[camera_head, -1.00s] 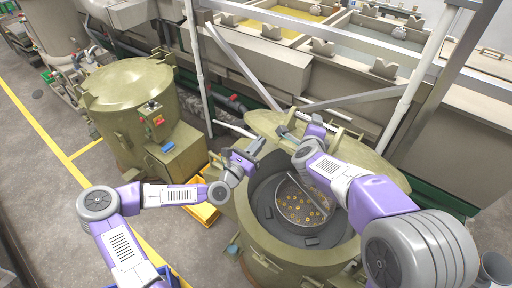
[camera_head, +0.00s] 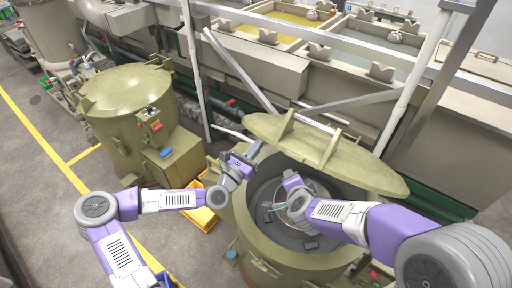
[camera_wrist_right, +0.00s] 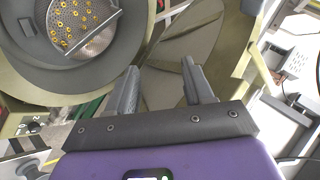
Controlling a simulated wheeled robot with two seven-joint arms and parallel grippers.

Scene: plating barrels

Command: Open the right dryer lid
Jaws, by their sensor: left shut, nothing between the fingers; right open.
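The right dryer (camera_head: 290,262) is an olive-green drum with a dark round opening. Its lid (camera_head: 365,165) is raised and tilted back behind the opening, with ribs or brackets on its face. My left gripper (camera_head: 252,152) is shut and empty, close to the lid's left edge; I cannot tell if it touches. My right gripper (camera_wrist_right: 160,88) is open and empty. In the head view, its wrist hangs over the opening and partly hides the basket. The wrist view shows the perforated basket (camera_wrist_right: 98,40) with several small yellow parts inside the drum.
The left dryer (camera_head: 118,120) has its lid closed. A yellow tray (camera_head: 203,216) lies on the floor between the dryers. White posts (camera_head: 193,75) and braces stand behind the right dryer, before the tank line (camera_head: 260,75). Floor at the left is clear.

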